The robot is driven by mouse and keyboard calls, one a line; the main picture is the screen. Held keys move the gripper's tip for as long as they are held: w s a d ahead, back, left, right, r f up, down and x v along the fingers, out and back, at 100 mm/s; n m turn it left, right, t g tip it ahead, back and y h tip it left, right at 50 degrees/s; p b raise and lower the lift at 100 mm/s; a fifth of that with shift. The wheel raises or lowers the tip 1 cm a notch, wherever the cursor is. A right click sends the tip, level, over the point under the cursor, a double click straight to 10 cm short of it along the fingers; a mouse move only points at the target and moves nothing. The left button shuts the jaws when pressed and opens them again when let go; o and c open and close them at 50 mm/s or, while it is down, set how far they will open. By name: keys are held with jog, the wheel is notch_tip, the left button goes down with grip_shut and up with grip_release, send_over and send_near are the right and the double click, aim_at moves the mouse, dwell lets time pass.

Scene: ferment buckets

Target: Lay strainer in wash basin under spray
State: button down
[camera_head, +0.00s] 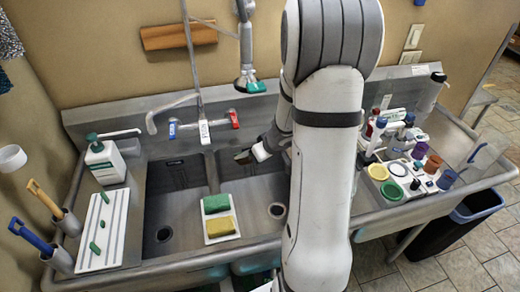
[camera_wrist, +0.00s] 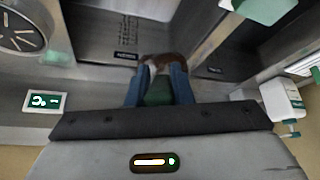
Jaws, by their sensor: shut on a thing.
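My gripper (camera_head: 257,153) is above the right wash basin (camera_head: 258,191), near its back edge. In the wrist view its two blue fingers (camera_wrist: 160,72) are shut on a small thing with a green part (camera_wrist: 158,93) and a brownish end. I take this to be the strainer; most of it is hidden, and I cannot make out a mesh. In the head view its dark end (camera_head: 243,157) shows left of my fingers. The spray head (camera_head: 249,82), grey with a green ring, hangs above and behind my gripper.
A white tray with green and yellow sponges (camera_head: 219,216) lies at the divider's front. The left basin (camera_head: 165,205) is open. Cups and bottles crowd the right counter; a faucet (camera_head: 172,103) reaches over the left basin.

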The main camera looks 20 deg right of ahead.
notch_tip(320, 180, down, 29)
jog(key=b, duration=2.2)
jog(key=shift+s+f+b, duration=0.1)
jog(key=shift+f+b, duration=0.35)
jog(key=shift+f, duration=0.25)
jog(key=shift+c, duration=1)
grip_release()
jog(key=shift+r, duration=0.1)
notch_tip(320, 180, up, 9)
jog(key=s+p, duration=0.2)
jog(key=p, duration=0.7)
jog(key=shift+s+d+p, duration=0.25)
jog(key=shift+p, duration=0.1)
jog(key=shift+r, duration=0.2)
